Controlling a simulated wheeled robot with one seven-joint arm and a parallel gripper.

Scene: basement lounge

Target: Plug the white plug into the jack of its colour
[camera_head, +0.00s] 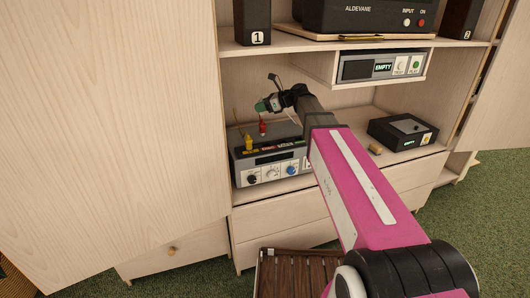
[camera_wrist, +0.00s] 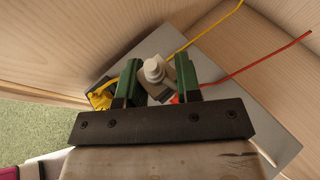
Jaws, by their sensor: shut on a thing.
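My gripper (camera_wrist: 158,80) has two green fingers, shut on the white plug (camera_wrist: 153,68), which shows pale and round-ended between them in the wrist view. In the head view my gripper (camera_head: 265,105) is over the back part of a grey device (camera_head: 240,154); the white plug cannot be made out there. A yellow plug (camera_head: 248,142) and a red plug (camera_head: 262,128) stand upright on the device's top. In the wrist view the yellow plug (camera_wrist: 101,98) is left of the fingers and the red plug (camera_wrist: 176,99) is close by the right finger. The white jack is hidden.
The device has several front knobs and sits in a wooden cabinet bay. A black box (camera_head: 402,132) and a small tan piece (camera_head: 375,149) lie to the right. A display unit (camera_head: 382,66) hangs above, under the upper shelf. A large door panel (camera_head: 110,120) stands at left.

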